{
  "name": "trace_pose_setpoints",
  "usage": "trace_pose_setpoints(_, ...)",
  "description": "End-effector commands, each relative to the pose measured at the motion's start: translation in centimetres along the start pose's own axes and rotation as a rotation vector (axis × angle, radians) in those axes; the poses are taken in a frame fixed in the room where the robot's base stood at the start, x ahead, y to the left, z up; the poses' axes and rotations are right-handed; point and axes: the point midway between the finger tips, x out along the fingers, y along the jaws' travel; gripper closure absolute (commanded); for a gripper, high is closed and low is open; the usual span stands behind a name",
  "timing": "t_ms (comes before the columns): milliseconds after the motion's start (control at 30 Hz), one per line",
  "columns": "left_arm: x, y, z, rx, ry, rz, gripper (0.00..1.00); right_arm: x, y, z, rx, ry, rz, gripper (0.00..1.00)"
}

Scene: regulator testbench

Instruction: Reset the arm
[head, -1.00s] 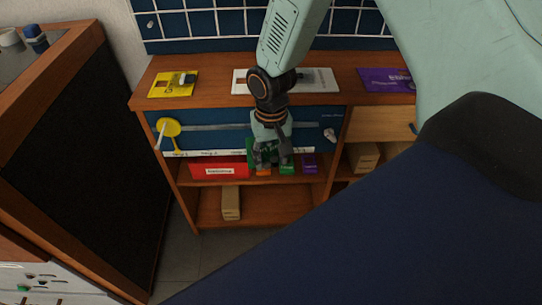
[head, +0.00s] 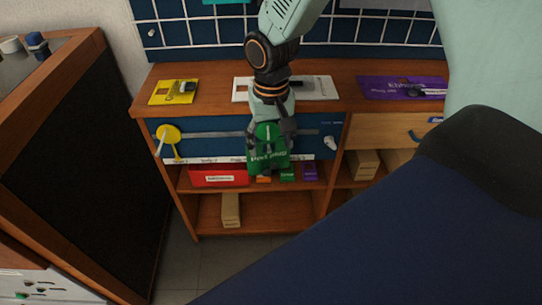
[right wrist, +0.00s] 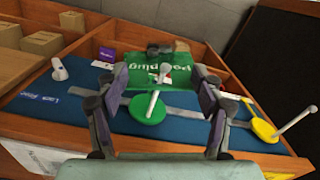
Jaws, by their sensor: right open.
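My right gripper (head: 270,138) is open at the front of the blue regulator panel (head: 222,142). In the right wrist view its two fingers (right wrist: 162,84) are spread, with nothing gripped. A green disc (right wrist: 143,110) with a white-tipped lever shows between and below the fingers, on the grey rail. A green lettered plate (right wrist: 160,72) stands behind it. In the head view green (head: 268,158) shows just below the fingers. A yellow disc with a lever (head: 167,133) sits on the panel's left; it also shows in the right wrist view (right wrist: 264,129). My left gripper is out of view.
A white knob (head: 330,143) sits on the panel's right. The shelf top holds a yellow card (head: 172,93), a white card (head: 240,90) and a purple card (head: 380,86). Below are a red box (head: 218,175) and cardboard boxes (head: 231,210). A dark-sided cabinet (head: 90,150) stands left.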

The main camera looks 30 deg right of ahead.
Motion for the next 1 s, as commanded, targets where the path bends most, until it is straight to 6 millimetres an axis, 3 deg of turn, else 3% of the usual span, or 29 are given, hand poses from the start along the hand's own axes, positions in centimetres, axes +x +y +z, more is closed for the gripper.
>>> trace_pose_setpoints(100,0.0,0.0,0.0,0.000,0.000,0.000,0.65,-2.2,0.0,-0.1,0.001,0.003,-0.001,0.32)
trace_pose_setpoints(233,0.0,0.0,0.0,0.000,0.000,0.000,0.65,-3.6,0.0,-0.1,0.000,0.002,-0.001,0.32)
trace_pose_setpoints(600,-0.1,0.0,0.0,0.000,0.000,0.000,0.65,-4.0,-0.1,0.2,-0.003,-0.005,-0.001,0.32)
trace_pose_setpoints(667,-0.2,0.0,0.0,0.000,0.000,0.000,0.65,-3.0,-0.3,0.7,-0.011,-0.011,-0.007,0.32)
trace_pose_setpoints(767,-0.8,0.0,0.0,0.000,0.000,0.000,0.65,0.1,-1.0,2.7,-0.040,-0.027,-0.026,0.32)
trace_pose_setpoints(1000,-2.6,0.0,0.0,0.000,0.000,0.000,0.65,8.9,-1.8,11.1,-0.116,-0.043,-0.071,0.32)
